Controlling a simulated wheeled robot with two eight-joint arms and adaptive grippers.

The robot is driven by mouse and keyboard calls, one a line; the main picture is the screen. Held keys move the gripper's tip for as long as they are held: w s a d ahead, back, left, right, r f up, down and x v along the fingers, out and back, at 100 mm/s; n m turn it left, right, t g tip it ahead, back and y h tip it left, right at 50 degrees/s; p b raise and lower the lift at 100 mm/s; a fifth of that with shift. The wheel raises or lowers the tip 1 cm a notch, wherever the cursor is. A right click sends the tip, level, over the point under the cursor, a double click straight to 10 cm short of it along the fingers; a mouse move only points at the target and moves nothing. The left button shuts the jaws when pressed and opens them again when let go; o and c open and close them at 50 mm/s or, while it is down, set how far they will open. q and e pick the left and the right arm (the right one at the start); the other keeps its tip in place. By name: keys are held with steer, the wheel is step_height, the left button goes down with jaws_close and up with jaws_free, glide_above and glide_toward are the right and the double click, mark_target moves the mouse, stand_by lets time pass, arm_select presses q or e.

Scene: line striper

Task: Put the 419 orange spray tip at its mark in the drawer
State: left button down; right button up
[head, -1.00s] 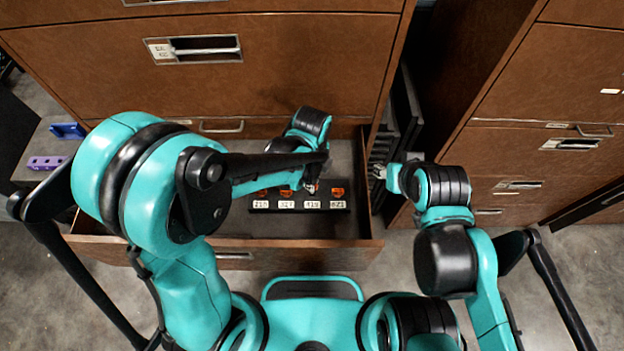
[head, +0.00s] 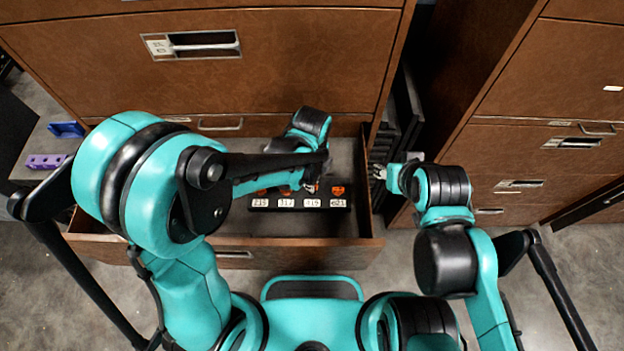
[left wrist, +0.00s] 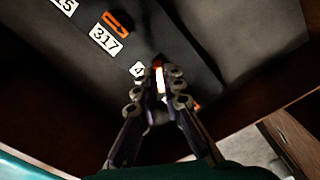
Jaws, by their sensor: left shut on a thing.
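My left gripper (head: 311,187) reaches down into the open drawer (head: 352,237). In the left wrist view, its fingers (left wrist: 159,82) are shut on a small orange spray tip (left wrist: 159,79). It is over the black strip (left wrist: 185,68), beside a label starting with 4 (left wrist: 137,69), whose rest is hidden by the fingers. In the head view this label, 419 (head: 311,203), is third in the row. I cannot tell whether the tip touches the strip. My right gripper (head: 378,171) is by the drawer's right side, too small to read.
Other orange tips sit on the strip, one above label 317 (left wrist: 106,38) and one at the right end (head: 337,190). Wooden cabinets stand behind and at right (head: 550,80).

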arm_select(q)
steer(key=shift+f+b, duration=1.35)
steer(key=shift+f, duration=0.15)
stand_by(0.4)
steer(key=c, duration=1.3)
jaws_free()
steer(key=shift+o, duration=0.2)
steer(key=shift+r, duration=0.1)
steer(key=shift+r+p, duration=2.65)
steer(key=shift+r, duration=0.75)
